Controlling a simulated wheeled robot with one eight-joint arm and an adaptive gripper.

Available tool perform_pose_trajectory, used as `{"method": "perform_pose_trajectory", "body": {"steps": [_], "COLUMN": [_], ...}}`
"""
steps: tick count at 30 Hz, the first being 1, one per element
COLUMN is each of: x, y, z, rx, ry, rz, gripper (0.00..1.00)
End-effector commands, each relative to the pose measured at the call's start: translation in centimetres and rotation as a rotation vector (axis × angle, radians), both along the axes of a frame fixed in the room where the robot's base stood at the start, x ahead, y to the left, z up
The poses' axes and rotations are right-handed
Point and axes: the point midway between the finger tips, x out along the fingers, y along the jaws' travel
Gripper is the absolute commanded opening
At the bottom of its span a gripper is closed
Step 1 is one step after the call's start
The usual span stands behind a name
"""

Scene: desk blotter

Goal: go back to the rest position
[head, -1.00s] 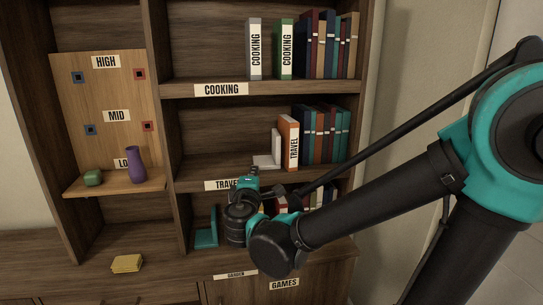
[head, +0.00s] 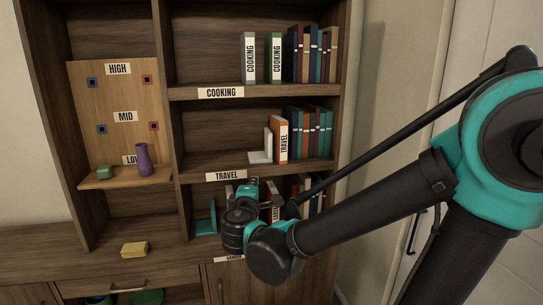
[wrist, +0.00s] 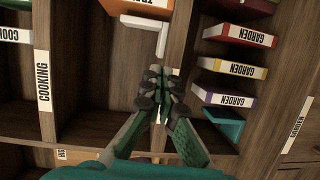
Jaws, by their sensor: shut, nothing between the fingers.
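My gripper (wrist: 163,92) shows in the wrist view with its two fingers closed together and nothing between them. In the head view my gripper (head: 250,192) is in front of the lower shelf of the bookcase, just below the travel label (head: 226,176), and my arm comes in from the right. The fingertips are hard to make out there. The gripper and arm partly hide the books on the lower shelf.
The travel shelf holds an orange book (head: 280,140) beside a white bookend (head: 262,156). Garden books (wrist: 233,68) stand near my gripper. A purple vase (head: 143,160) and green block (head: 104,172) sit on the left ledge. A yellow block (head: 134,249) lies on the counter.

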Motion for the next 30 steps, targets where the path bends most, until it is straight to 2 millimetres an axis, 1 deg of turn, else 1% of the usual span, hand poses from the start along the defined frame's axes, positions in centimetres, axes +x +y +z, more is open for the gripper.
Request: {"method": "perform_pose_trajectory", "body": {"steps": [8,14,17,18,20,21,23,24,26,27,30], "x": [0.8,0.7,0.1,-0.4,-1.4,-2.2,-3.5,-4.5,-6.0,-7.0,-9.7], "y": [-5.0,-10.3,-13.8,-15.4,-17.8,-19.2,-21.1,-22.2,-23.5,-24.2,-25.3], "z": [-3.1,-6.7,-9.3,-10.5,-12.5,-13.8,-15.8,-17.0,-18.7,-19.8,-22.2], "rx": [0.081,0.187,0.270,0.312,0.386,0.438,0.519,0.576,0.663,0.725,0.881], "ry": [0.106,0.224,0.305,0.342,0.403,0.443,0.501,0.538,0.591,0.624,0.700], "rz": [-0.105,-0.225,-0.310,-0.350,-0.418,-0.462,-0.525,-0.567,-0.625,-0.662,-0.748], "gripper": [0.00,0.00,0.00,0.00,0.00,0.00,0.00,0.00,0.00,0.00,0.00]}}
